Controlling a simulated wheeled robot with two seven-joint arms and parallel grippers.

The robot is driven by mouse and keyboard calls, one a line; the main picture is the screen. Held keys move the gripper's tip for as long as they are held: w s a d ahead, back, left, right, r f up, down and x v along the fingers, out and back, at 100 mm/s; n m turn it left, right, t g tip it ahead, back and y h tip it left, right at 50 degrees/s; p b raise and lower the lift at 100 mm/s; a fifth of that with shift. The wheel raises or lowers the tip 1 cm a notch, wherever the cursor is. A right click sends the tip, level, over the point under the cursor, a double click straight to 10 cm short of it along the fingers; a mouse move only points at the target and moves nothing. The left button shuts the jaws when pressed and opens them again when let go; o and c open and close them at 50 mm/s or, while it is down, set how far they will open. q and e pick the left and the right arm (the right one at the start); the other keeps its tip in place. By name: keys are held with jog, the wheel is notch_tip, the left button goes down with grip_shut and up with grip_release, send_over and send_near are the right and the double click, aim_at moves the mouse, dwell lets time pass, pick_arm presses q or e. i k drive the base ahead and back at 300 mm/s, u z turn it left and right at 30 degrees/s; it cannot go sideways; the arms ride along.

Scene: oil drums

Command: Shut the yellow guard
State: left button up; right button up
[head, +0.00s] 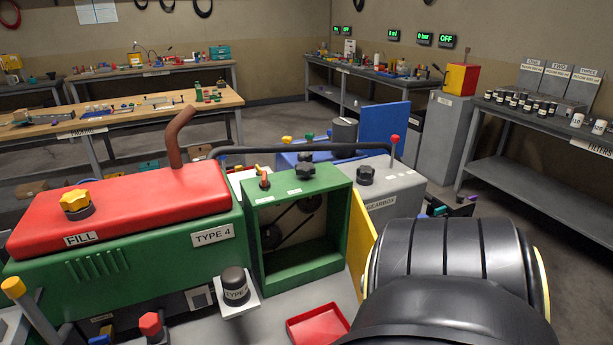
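The yellow guard (361,240) is a narrow upright panel at the right edge of the green housing (296,268). It stands swung out and open, seen nearly edge-on. The housing's front is uncovered, and a black belt with pulleys (271,237) shows inside. A large black rounded part of my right arm fills the lower right and hides what lies behind it, including the guard's lower right side. I cannot tell whether the arm touches the guard. Neither gripper is in view.
A green engine with a red top (126,206) stands left of the housing, and a grey gearbox (385,192) stands behind right. A red tray (318,325) lies in front. A small dark canister (235,286) sits on a white ledge. Benches line the room behind.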

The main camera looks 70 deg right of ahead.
aim_at(362, 236)
jog(key=u, duration=0.95)
jog(key=k, duration=1.35)
jog(key=z, duration=2.35)
jog(key=i, duration=0.5)
